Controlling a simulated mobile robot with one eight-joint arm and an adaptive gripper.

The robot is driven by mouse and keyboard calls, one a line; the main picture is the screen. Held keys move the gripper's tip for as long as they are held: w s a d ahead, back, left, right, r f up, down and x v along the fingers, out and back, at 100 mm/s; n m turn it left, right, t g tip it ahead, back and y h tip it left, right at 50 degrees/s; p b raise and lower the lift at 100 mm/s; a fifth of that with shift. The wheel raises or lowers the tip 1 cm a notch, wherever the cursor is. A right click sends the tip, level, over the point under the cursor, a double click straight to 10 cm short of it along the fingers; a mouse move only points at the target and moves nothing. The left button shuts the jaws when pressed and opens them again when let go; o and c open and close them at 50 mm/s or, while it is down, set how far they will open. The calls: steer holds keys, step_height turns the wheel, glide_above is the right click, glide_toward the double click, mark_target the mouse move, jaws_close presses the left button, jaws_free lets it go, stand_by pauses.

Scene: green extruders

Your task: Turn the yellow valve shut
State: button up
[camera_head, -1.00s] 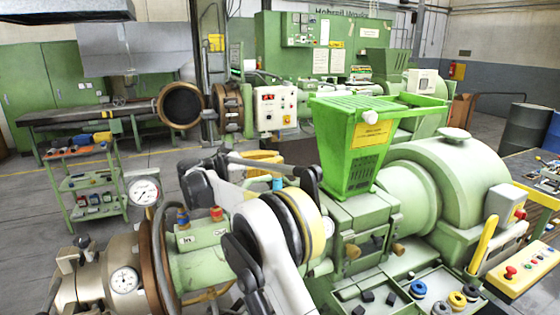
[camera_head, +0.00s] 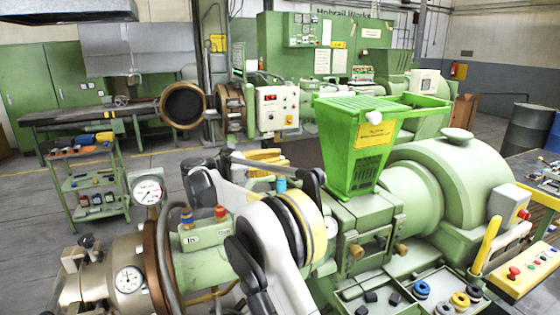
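I cannot say for sure which part is the yellow valve. A yellow upright lever handle (camera_head: 485,243) stands at the right, beside the green extruder (camera_head: 425,170). Another yellow object (camera_head: 266,157) shows behind my arm in the middle and is partly hidden by it. My white and dark arm crosses the extruder's front in the lower middle. My gripper (camera_head: 310,182) seems to be the dark end part near the base of the green hopper. Its fingertips are not clear, and I see nothing held. It is well left of the yellow lever.
The green hopper (camera_head: 368,140) rises above the extruder. Pressure gauges (camera_head: 148,190) and coloured caps stand to the left. A tray (camera_head: 395,298) with rings and dark blocks lies at the lower right. A yellow button box (camera_head: 508,275) is beside it. A green cart (camera_head: 90,190) stands left on open floor.

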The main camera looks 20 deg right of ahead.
steer(key=a, duration=1.1)
steer(key=shift+s+a, duration=0.3)
steer(key=shift+a, duration=0.1)
